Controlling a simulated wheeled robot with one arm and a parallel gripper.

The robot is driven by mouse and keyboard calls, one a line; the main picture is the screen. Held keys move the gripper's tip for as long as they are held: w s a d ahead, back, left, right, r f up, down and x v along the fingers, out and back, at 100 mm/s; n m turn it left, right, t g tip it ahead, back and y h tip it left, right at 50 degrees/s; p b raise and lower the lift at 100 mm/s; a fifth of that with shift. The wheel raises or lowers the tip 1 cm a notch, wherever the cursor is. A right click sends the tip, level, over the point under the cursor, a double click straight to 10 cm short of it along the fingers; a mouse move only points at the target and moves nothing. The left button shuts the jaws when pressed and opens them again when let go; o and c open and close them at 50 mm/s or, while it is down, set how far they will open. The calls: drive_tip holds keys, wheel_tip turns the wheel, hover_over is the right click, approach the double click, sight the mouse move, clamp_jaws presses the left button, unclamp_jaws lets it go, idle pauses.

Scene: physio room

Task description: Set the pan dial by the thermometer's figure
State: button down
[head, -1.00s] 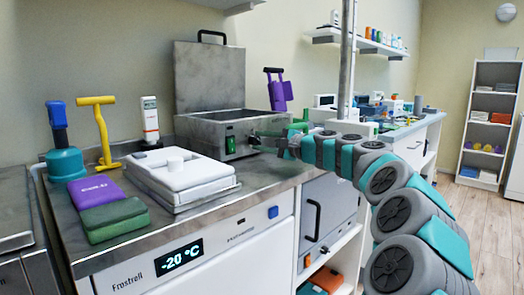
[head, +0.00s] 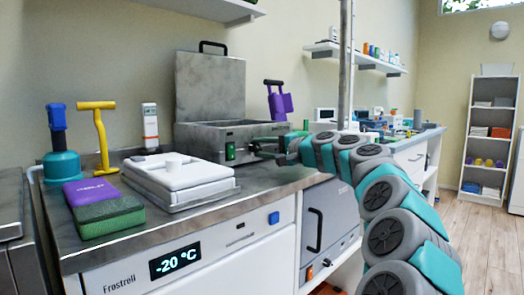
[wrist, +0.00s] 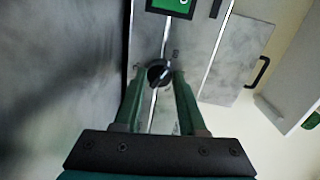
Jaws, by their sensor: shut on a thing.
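The pan is a grey metal box (head: 206,136) with its lid (head: 208,85) raised, on the counter in the head view. Its front has a lit green switch (head: 230,151), which also shows in the wrist view (wrist: 172,4). The black dial (wrist: 158,73) is on the pan's front, with a pale pointer line; the marks around it are too small to read. My gripper (wrist: 158,78) has its green fingers shut on the dial; in the head view it (head: 262,148) hides the dial. The white thermometer (head: 150,125) with an orange band stands upright behind; its figure is unreadable.
The freezer display (head: 176,259) reads -20 °C.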

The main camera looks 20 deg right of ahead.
drive_tip(key=shift+a, duration=0.1)
drive_tip(key=shift+c, duration=2.4)
unclamp_jaws()
drive_tip(key=shift+v, duration=3.9)
